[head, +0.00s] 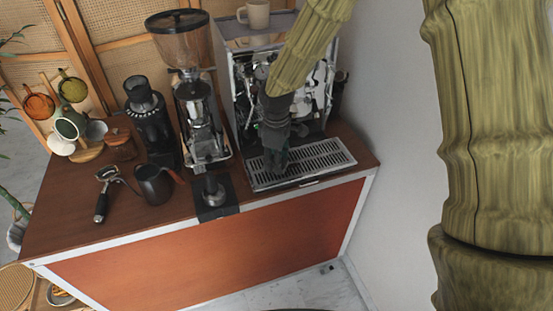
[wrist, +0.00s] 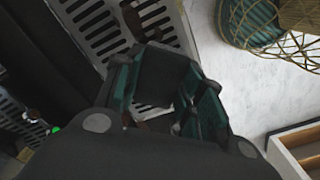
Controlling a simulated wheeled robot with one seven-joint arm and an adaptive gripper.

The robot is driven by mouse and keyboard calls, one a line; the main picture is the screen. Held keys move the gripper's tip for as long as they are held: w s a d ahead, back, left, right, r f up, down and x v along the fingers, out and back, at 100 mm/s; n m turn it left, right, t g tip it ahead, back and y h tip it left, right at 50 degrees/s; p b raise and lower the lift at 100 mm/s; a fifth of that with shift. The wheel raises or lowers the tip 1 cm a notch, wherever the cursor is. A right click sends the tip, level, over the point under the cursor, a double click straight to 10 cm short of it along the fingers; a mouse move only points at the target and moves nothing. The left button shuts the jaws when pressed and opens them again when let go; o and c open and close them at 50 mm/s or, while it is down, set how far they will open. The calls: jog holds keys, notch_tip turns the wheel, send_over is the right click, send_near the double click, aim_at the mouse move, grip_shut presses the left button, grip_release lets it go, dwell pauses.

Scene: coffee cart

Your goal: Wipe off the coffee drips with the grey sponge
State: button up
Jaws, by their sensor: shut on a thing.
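My gripper (head: 275,158) reaches down in front of the espresso machine, over the left part of the drip tray (head: 325,158). In the wrist view its two green-padded fingers (wrist: 163,90) are shut on the grey sponge (wrist: 163,68), a dark block between them. The sponge is low over the slotted tray (wrist: 88,22); I cannot tell whether it touches. Brownish coffee drips (wrist: 113,48) show on the slats beside the fingers. In the head view the gripper hides the sponge and the drips cannot be made out.
The espresso machine (head: 318,98) stands right behind the tray. The grinder (head: 200,115), tamper (head: 213,188), dark pitcher (head: 154,184) and portafilter (head: 103,192) are to the left. A mug tree (head: 88,153) is at far left.

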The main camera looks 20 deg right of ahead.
aim_at(292, 167)
jog(key=shift+f+b, duration=0.3)
jog(key=shift+f, duration=0.55)
dwell(0.4)
jog(key=shift+w+d+r+p, duration=0.1)
jog(key=shift+d+p, duration=0.45)
jog(key=shift+d, duration=0.75)
jog(key=shift+w+d+p, duration=0.1)
jog(key=shift+d+p, duration=0.4)
jog(key=shift+d, duration=0.8)
jog(key=shift+d+r+p, duration=0.15)
jog(key=shift+d+p, duration=0.15)
jog(key=shift+d, duration=0.55)
jog(key=shift+d+r, duration=0.1)
jog(key=shift+r, duration=0.1)
jog(key=shift+r+p, duration=0.1)
jog(key=shift+p, duration=0.25)
jog(key=shift+s+d, duration=0.1)
jog(key=shift+s, duration=0.05)
